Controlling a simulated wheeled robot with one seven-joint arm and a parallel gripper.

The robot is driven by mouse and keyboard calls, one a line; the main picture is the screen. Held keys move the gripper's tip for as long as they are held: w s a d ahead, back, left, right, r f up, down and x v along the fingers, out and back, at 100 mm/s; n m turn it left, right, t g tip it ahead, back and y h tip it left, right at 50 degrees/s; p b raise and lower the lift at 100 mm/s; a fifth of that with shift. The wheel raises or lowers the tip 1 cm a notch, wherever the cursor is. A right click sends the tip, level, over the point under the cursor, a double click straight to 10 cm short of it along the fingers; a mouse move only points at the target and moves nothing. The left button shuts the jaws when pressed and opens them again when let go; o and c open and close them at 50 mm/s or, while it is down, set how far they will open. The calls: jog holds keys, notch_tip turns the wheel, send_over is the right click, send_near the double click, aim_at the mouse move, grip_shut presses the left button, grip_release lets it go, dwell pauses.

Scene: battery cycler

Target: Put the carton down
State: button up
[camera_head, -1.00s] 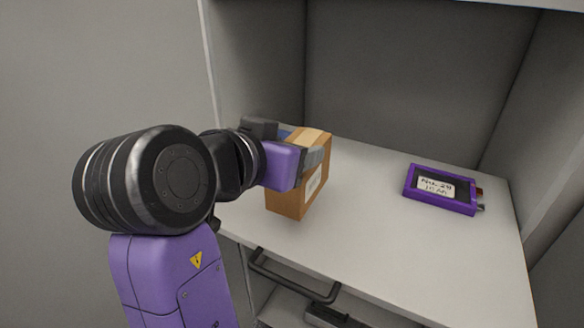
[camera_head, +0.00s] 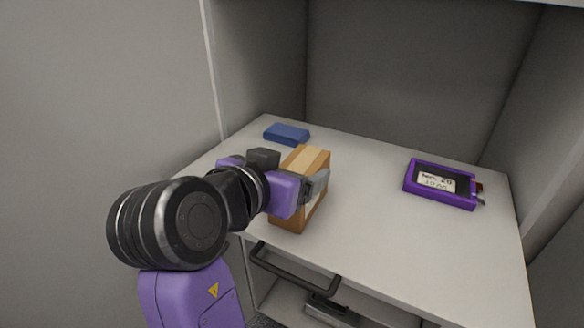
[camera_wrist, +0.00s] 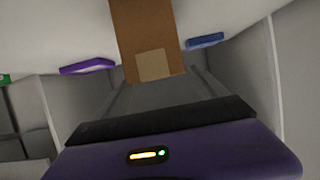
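The carton (camera_head: 290,207) is a brown cardboard box with a lighter tape strip on top and a pale label. It is upright at the left front of the grey shelf surface. My gripper (camera_head: 308,187) is shut on it, with one grey finger across its labelled side. In the wrist view the carton (camera_wrist: 146,25) sits between the two grey fingers, its pale label facing the camera. I cannot tell whether its base touches the surface; the far finger is hidden in the head view.
A blue box (camera_head: 287,134) lies behind the carton, near the left wall. A purple-framed battery pack (camera_head: 441,185) with a white label lies at the right. The grey surface (camera_head: 400,250) is clear between and in front. A dark handle (camera_head: 295,277) is below the front edge.

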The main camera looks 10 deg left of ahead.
jog(key=shift+r, duration=0.1)
jog(key=b+v, duration=0.2)
jog(key=v, duration=1)
jog(key=shift+b, duration=0.4)
